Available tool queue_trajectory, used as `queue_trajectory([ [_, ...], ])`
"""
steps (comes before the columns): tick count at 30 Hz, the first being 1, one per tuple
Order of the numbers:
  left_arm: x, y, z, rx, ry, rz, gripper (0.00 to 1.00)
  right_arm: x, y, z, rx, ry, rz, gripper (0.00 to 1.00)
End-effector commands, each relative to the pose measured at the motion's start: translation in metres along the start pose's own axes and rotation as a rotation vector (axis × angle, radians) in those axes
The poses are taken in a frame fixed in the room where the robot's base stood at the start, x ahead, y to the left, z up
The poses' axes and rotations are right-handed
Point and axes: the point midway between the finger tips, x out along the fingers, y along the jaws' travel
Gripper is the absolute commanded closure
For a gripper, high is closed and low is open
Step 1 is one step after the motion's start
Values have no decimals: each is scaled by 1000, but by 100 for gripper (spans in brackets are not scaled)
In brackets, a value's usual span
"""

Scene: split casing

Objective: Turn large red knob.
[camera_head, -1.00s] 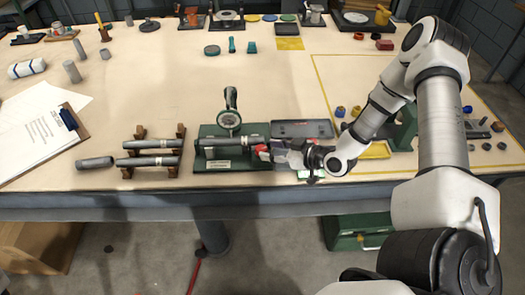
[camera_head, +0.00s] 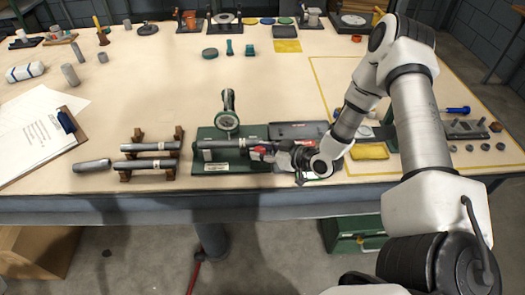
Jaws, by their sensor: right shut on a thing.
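A green fixture (camera_head: 209,166) stands near the front edge of the table, with a round dial gauge (camera_head: 228,121) on a post. A grey cylinder (camera_head: 222,145) lies along the fixture. The large red knob (camera_head: 258,153) is at the cylinder's right end and is mostly covered by my right gripper. My right gripper (camera_head: 272,155) reaches in from the right and is shut on the red knob. The knob's exact turn angle cannot be made out. My left gripper is not in view.
Grey cylinders rest on a wooden rack (camera_head: 125,173) left of the fixture. A clipboard (camera_head: 68,122) with papers lies at the far left. A grey tray (camera_head: 298,130) sits behind my gripper, and a yellow tray (camera_head: 369,152) lies to the right. The table's middle is clear.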

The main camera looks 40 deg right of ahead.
Motion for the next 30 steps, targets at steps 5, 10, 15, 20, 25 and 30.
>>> queue_trajectory([
  [5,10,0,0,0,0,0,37,1,-2,2,25,-1,60,97],
  [10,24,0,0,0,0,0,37,2,-3,4,66,0,161,97],
  [15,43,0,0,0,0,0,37,4,-5,4,117,1,291,97],
  [20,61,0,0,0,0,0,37,4,-7,3,166,3,418,97],
  [25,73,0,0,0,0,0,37,4,-8,1,216,4,539,97],
  [30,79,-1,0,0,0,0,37,4,-8,-1,257,4,634,97],
])
